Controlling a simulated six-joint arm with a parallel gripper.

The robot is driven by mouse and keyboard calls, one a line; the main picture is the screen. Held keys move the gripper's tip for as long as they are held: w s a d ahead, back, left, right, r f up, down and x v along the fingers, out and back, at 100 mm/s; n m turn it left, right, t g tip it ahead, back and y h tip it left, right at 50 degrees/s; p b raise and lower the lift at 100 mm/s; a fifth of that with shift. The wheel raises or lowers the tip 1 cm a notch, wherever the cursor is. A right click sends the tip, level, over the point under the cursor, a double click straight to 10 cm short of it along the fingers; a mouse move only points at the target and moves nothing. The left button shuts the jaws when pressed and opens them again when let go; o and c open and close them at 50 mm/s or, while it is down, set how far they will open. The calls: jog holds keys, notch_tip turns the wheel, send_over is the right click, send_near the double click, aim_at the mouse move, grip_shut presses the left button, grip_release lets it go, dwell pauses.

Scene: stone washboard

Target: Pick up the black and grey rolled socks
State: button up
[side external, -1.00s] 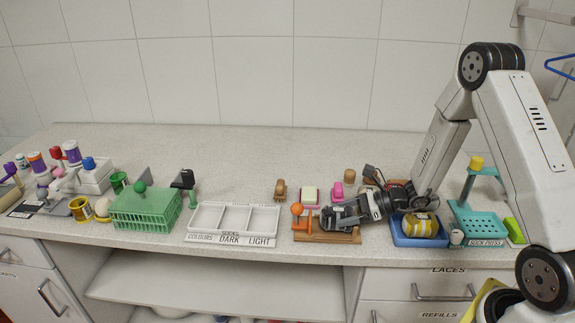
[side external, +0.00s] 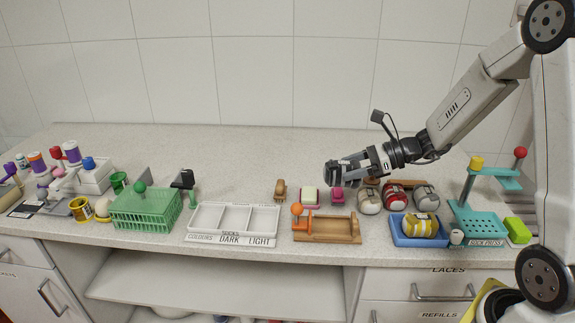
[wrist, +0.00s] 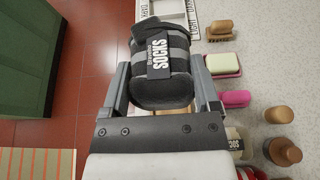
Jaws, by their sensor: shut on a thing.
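The black and grey rolled socks (wrist: 160,88) are a striped bundle with a dark tag reading "SOCKS". They fill the space between my two fingers in the wrist view. My gripper (side external: 338,175) is shut on them, one finger on each side. In the side external view the socks (side external: 331,172) are a small dark shape at the gripper's end, partly hidden by the fingers. They are held above the counter, behind the wooden tray (side external: 330,240), which looks empty.
Other rolled socks stand to the right: beige (side external: 368,204), red (side external: 396,198) and grey (side external: 426,198). A yellow striped roll (side external: 420,225) lies in a blue tray (side external: 394,236). A white three-part sorter (side external: 192,228) and green basket (side external: 144,215) stand left. The counter behind is clear.

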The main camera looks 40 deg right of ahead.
aim_at(327, 164)
jog(key=shift+r, duration=1.8)
jog(key=shift+a, duration=0.1)
jog(key=shift+w+a+r+m+t+h, duration=0.3)
jog(key=shift+w+a+m+t+h, duration=0.25)
jog(key=shift+w+a+m+h, duration=0.35)
jog(key=shift+w+a+r+m+t+h, duration=0.25)
jog(key=shift+w+a+m+t+h, duration=0.4)
jog(key=shift+w+a, duration=0.4)
jog(key=shift+w+a+f+m+t+h, duration=0.1)
jog(key=shift+a+f+m+t+h, duration=0.1)
jog(key=shift+a+m+h, duration=0.45)
jog(key=shift+w+a+f+m+t+h, duration=0.1)
jog(key=shift+a+f+m+t+h, duration=0.1)
jog(key=shift+a+m+h, duration=0.4)
jog(key=shift+d, duration=0.15)
